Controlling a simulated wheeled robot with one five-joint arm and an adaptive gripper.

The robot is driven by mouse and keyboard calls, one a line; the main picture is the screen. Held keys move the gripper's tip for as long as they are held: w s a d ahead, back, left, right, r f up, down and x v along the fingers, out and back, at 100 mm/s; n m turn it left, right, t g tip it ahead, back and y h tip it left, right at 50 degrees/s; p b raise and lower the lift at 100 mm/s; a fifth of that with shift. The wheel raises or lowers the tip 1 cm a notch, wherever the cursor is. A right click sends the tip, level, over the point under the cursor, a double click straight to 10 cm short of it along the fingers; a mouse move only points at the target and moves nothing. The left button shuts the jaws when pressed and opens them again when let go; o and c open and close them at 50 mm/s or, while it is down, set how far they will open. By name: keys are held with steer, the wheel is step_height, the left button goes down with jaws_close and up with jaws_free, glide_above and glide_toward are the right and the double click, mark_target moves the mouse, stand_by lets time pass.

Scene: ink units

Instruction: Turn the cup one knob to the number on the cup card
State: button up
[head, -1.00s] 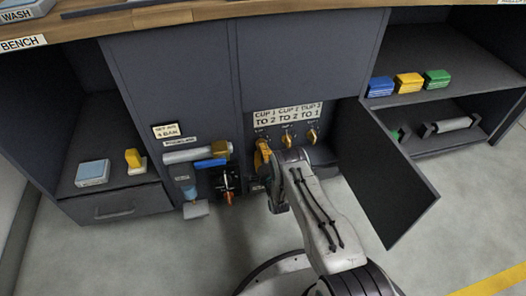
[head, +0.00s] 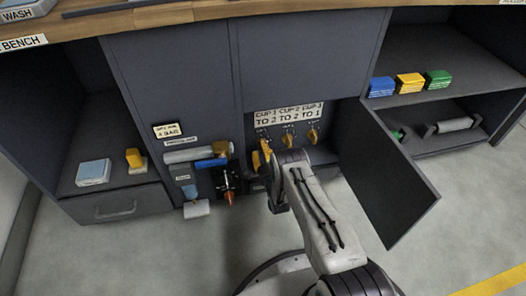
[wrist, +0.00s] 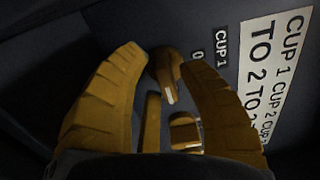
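The cup card (head: 288,114) is a white sign on the cabinet front, reading CUP 1 TO 2, CUP 2 TO 2, CUP 3 TO 1; part of it shows in the wrist view (wrist: 270,75). The cup one knob (wrist: 165,72) is brown with a white mark, beside the CUP 1 label (wrist: 221,47) and a 0. My gripper (head: 262,152) has yellow-brown fingers, spread apart on either side of this knob in the wrist view (wrist: 166,62). I cannot tell whether they touch it. The cup two knob (head: 288,141) and cup three knob (head: 312,136) stand to the right.
An open dark door (head: 385,175) stands right of the knob panel. A blue-handled fixture (head: 210,162) and an orange-tipped part (head: 229,197) are close on the left. Blue, yellow and green stacks (head: 410,83) sit on the right shelf.

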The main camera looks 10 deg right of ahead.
steer(key=shift+o, duration=0.9)
steer(key=shift+s+d, duration=0.1)
steer(key=s, duration=1.2)
steer(key=shift+w, duration=0.1)
